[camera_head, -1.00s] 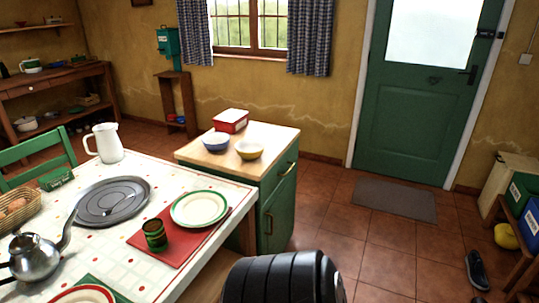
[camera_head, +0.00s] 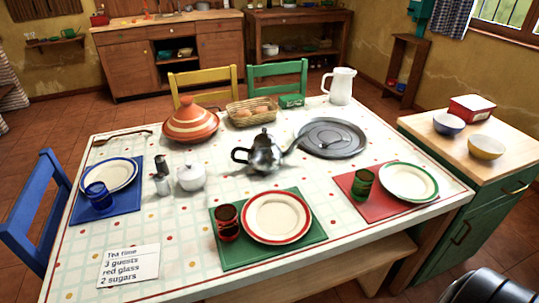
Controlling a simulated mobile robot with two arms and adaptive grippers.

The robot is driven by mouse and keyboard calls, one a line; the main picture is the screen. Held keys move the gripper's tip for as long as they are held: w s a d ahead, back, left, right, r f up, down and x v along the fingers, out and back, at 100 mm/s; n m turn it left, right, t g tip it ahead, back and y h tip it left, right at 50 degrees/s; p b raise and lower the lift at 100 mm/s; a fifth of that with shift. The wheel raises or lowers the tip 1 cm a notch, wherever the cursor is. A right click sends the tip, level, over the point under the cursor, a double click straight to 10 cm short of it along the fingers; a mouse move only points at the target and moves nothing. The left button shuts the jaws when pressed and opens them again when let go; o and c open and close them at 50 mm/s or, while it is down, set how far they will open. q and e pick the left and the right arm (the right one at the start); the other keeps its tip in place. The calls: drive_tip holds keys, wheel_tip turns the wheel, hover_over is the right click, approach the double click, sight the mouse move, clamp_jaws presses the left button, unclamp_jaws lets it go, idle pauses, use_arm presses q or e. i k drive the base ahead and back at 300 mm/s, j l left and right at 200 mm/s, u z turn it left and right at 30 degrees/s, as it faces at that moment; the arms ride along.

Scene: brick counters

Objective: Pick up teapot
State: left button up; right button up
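The silver metal teapot (camera_head: 264,156) stands upright near the middle of the table (camera_head: 180,258). Its dark handle points left and its long spout points right, overlapping the edge of the round grey tray (camera_head: 318,150) in the picture. Nothing is holding the teapot. Neither of my grippers shows; only a black ribbed part, probably of my own arm, shows at the bottom right corner.
Near the teapot are an orange tagine (camera_head: 191,124), a white sugar bowl (camera_head: 191,178), an egg basket (camera_head: 252,114) and a white jug (camera_head: 341,86). Place settings with a red glass (camera_head: 228,222), green glass (camera_head: 362,184) and blue glass (camera_head: 99,196) line the nearer edges.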

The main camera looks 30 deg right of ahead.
sight(264, 156)
drive_tip(key=i+j+z, duration=0.2)
drive_tip(key=j, duration=0.15)
drive_tip(key=i+j+z, duration=0.15)
drive_tip(key=j, duration=0.25)
drive_tip(key=i+j+z, duration=0.2)
drive_tip(key=j, duration=0.2)
drive_tip(key=k, duration=0.1)
